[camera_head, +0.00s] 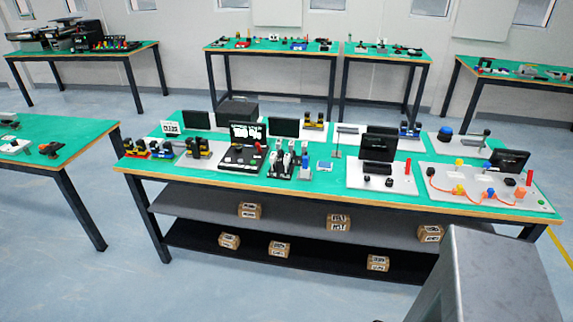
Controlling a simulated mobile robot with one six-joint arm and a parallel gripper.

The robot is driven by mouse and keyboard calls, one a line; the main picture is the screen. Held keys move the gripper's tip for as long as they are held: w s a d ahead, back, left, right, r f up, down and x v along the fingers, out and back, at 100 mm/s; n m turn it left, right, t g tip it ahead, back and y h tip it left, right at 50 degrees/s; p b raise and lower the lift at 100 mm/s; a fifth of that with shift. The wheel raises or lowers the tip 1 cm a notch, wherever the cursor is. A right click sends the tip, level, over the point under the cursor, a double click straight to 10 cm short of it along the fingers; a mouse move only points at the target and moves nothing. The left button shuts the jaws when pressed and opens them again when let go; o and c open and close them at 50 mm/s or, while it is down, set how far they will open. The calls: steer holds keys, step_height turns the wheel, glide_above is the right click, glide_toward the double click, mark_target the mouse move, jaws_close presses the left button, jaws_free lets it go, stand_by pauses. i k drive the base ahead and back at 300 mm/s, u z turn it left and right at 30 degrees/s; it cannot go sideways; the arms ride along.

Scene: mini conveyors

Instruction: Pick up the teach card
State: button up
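No item can be read for sure as the teach card at this size. One candidate is a small white card with dark marks (171,128), which seems to stand upright at the left back of the green-topped table (300,187). Another is a small flat blue-and-white piece (324,166) near the middle of the same table, right of the small grey-and-black machines (290,160). Nothing touches either one that I can see. My gripper is not in view. A grey block at the lower right may be part of my own body.
The table carries several dark screens (284,127), a black console (243,158), and a white panel with an orange cable (486,187). Small boxes (339,222) sit on its lower shelves. Blue floor (110,265) is clear at the front left.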

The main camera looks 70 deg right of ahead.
mark_target(286, 159)
steer(key=z, duration=0.35)
steer(key=i, duration=1.05)
steer(key=z, duration=0.6)
